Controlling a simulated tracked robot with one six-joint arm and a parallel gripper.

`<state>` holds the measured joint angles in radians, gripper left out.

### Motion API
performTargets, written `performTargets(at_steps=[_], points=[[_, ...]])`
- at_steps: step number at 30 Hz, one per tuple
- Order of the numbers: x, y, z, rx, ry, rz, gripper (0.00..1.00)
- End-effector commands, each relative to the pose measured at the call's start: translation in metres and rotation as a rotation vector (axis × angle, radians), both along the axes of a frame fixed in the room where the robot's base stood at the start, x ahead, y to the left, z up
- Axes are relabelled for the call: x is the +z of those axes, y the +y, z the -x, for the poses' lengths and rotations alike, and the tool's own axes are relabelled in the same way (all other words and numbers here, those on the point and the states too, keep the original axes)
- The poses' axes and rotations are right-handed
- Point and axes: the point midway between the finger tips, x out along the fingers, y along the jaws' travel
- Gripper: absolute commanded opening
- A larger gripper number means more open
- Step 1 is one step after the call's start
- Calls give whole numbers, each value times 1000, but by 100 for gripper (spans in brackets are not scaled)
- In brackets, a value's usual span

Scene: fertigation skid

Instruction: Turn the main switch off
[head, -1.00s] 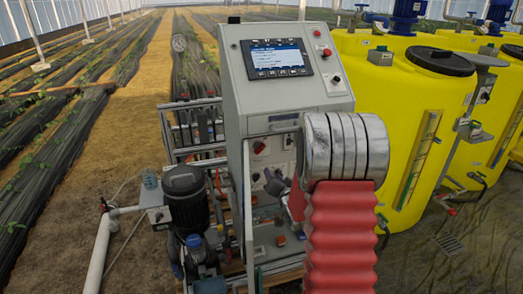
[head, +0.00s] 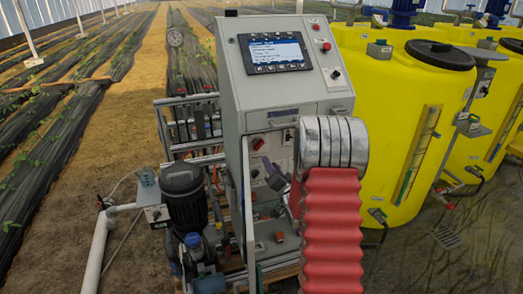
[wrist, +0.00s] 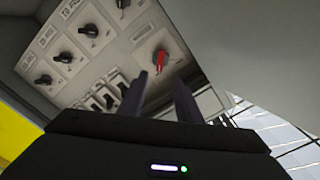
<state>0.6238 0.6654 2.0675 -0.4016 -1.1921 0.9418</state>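The red rotary main switch (head: 258,144) is on the upper part of the panel inside the open cabinet. In the wrist view the red switch (wrist: 160,61) sits on a light plate, just beyond my fingertips and between their lines. My gripper (head: 271,169) is inside the cabinet opening, below and right of the red switch in the head view. In the wrist view my gripper (wrist: 162,80) has its two dark fingers apart, with nothing held between them. Whether a fingertip touches the switch cannot be told.
Several black rotary switches (wrist: 88,30) are left of the red one on the same panel. The cabinet's open door (head: 248,210) stands at the left of the opening. A pump (head: 184,195) is at the left and yellow tanks (head: 385,110) are at the right.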

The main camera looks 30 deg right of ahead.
Motion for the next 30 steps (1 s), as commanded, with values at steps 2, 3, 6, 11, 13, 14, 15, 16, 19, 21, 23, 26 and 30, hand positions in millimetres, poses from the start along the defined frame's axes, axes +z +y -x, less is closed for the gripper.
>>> performTargets(at_steps=[2,3,6,11,13,14,15,16,19,21,23,26,30], points=[[0,-2,-11,1,-1,0,31],[0,-3,-16,1,-1,0,31],[0,-7,-29,0,0,0,31],[0,-13,-50,0,0,1,31],[0,-16,-59,0,0,1,31],[0,-17,-63,0,0,1,31],[0,-18,-68,-1,0,1,31],[0,-19,-71,-1,0,1,31],[0,-23,-83,-1,0,0,31],[-1,-24,-92,-1,0,0,31],[0,-26,-99,-1,-1,0,31],[-1,-29,-108,-1,1,0,31],[0,-30,-115,-1,0,1,31]])
